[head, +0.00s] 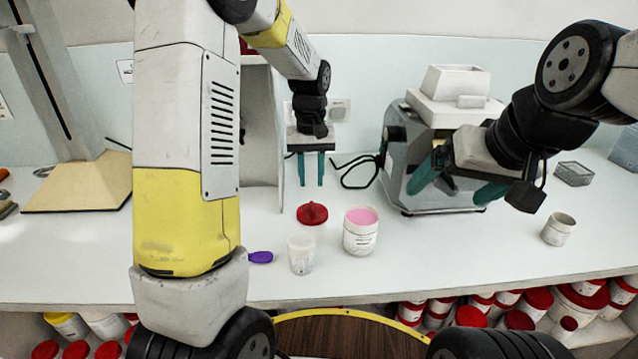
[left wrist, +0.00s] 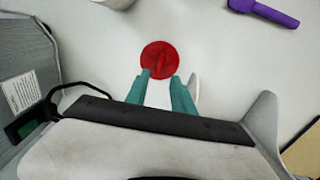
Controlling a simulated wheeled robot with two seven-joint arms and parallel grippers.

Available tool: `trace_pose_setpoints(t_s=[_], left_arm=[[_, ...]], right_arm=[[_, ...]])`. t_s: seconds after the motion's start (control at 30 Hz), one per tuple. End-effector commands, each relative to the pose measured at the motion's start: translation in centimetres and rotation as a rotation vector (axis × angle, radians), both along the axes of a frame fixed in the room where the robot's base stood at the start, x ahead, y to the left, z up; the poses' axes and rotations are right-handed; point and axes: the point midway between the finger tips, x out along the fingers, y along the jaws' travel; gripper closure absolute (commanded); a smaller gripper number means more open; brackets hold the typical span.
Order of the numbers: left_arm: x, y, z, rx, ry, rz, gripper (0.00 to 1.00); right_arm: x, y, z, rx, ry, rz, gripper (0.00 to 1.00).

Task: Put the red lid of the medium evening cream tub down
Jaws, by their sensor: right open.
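The red lid (head: 312,213) lies on the white counter, behind a clear cup and left of the open white tub (head: 360,232) of pink cream. The lid also shows in the left wrist view (left wrist: 160,60), just beyond the fingertips. My left gripper (head: 311,184) is open and empty, pointing down above and behind the lid, with a gap between the fingertips and the lid. In the left wrist view its two teal fingers (left wrist: 160,76) are apart. My right gripper (head: 448,186) is open and empty in front of the grey mill. The tub's label is too small to read.
The clear cup (head: 301,254) and a purple spoon (head: 261,257) are near the front edge. Red-lidded tubs fill the shelf below. Counter around the lid is mostly clear.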

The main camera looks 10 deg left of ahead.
Motion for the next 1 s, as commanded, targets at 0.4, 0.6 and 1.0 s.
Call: trace_pose_setpoints(t_s=[0.4, 0.6, 1.0], left_arm=[[-1.4, 0.5, 5.5, -0.02, -0.038, -0.014, 0.7], [-7.2, 1.8, 10.9, -0.082, -0.177, -0.075, 0.7], [-20.4, 3.0, 14.7, -0.132, -0.487, -0.214, 0.7]], right_arm=[[0.0, 0.0, 0.0, 0.0, 0.0, 0.0, 0.06], [0.0, 0.0, 0.0, 0.0, 0.0, 0.0, 0.06], [0.0, 0.0, 0.0, 0.0, 0.0, 0.0, 0.06]])
